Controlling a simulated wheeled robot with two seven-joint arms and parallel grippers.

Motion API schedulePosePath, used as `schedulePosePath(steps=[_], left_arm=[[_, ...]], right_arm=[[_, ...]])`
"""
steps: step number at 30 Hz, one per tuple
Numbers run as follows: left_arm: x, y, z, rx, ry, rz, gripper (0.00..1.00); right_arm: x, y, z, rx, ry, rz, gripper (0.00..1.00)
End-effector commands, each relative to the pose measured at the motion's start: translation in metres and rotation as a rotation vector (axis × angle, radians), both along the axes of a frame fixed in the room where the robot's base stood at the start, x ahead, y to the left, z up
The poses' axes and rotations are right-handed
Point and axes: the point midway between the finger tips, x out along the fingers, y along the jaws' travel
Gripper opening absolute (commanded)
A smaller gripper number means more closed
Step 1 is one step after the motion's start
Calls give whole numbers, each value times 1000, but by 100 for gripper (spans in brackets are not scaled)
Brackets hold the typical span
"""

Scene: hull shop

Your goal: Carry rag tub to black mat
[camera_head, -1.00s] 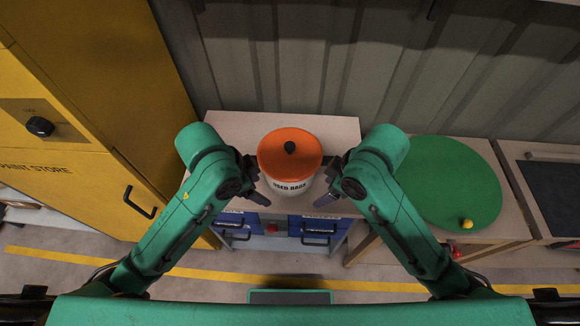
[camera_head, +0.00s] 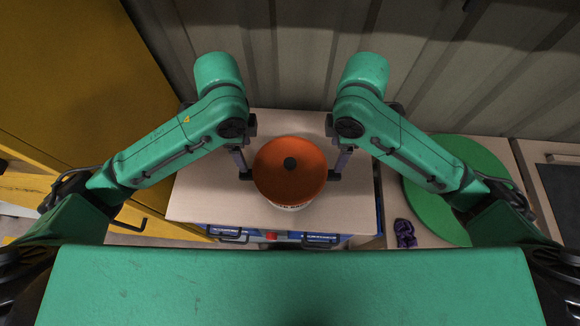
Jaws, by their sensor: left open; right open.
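The rag tub (camera_head: 290,172) has an orange lid with a black knob and a white body mostly hidden under the lid. It stands upright on a pale bench top (camera_head: 200,200). My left gripper (camera_head: 244,163) is open at the tub's left side. My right gripper (camera_head: 338,163) is open at its right side. Both have fingers close to the lid's edge; I cannot tell whether they touch the tub. A dark flat patch (camera_head: 566,190) on the bench at the far right, cut by the picture edge, may be the black mat.
A green round disc (camera_head: 425,205) lies on the bench to the right, partly behind my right arm. A small purple thing (camera_head: 405,232) lies beside it. A corrugated wall (camera_head: 300,60) rises behind the benches. A yellow cabinet (camera_head: 90,80) stands at the left.

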Motion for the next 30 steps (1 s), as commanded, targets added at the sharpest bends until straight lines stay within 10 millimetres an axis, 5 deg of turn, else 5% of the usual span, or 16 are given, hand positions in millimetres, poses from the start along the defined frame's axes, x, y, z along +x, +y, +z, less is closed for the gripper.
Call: schedulePosePath(steps=[8,30], left_arm=[[-1,0,-10,0,3,2,75],[-2,-1,-140,-1,1,2,75]], right_arm=[[0,0,-10,2,3,-2,75],[-1,0,-140,1,0,-1,75]])
